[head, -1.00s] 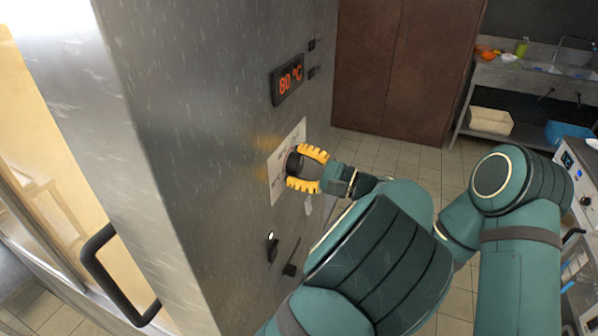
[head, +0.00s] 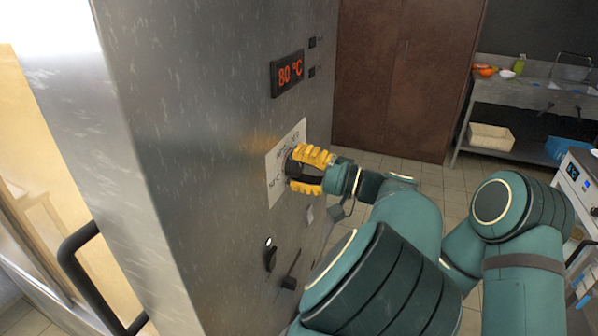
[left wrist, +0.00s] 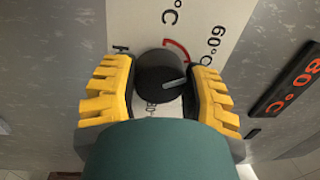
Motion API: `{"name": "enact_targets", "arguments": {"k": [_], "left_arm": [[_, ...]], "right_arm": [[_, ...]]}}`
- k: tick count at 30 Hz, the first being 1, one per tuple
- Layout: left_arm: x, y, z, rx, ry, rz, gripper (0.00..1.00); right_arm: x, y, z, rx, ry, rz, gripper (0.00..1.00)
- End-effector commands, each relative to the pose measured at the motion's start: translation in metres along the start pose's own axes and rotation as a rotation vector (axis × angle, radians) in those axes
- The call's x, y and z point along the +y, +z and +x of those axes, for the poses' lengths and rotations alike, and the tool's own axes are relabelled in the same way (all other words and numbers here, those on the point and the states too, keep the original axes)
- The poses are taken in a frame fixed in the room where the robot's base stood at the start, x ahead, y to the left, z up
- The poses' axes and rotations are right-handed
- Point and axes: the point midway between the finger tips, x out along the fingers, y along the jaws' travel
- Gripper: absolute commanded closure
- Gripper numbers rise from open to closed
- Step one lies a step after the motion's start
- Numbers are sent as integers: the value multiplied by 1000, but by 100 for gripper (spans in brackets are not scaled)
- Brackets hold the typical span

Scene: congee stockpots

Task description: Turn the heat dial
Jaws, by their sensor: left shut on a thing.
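The heat dial is a round black knob (left wrist: 160,75) with a light pointer line, on a white scale plate (head: 274,179) fixed to the steel cabinet wall. My left gripper (head: 306,171) has yellow ribbed fingers and is shut on the knob, one finger on each side. The plate shows °C markings, including 60 °C, and a red arc. The display (head: 287,73) above the dial reads 80 °C. My right gripper is not in view.
Below the dial are a black switch (head: 270,254) and a small lever (head: 291,271). A black door handle (head: 82,270) sticks out at the left. Brown doors (head: 400,75) and a steel bench (head: 540,95) stand behind. A panel with knobs (head: 578,190) is at the right edge.

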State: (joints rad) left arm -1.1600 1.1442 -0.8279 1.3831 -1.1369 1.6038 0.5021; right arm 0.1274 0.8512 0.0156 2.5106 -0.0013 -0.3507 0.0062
Motion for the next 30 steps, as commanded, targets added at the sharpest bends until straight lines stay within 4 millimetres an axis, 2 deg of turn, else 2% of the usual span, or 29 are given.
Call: {"name": "enact_targets", "arguments": {"k": [16, 17, 19, 20, 30], "left_arm": [[3, 1, 1, -7, 4, -22, 87], [3, 1, 1, -7, 4, -22, 46], [3, 1, 1, -6, 4, -22, 21], [2, 0, 1, -6, 3, -22, 16], [-1, 0, 0, -4, 3, -26, 16]], "right_arm": [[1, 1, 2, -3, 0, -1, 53], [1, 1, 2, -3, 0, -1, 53], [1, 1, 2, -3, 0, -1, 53], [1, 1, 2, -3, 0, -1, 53], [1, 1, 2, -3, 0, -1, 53]]}}
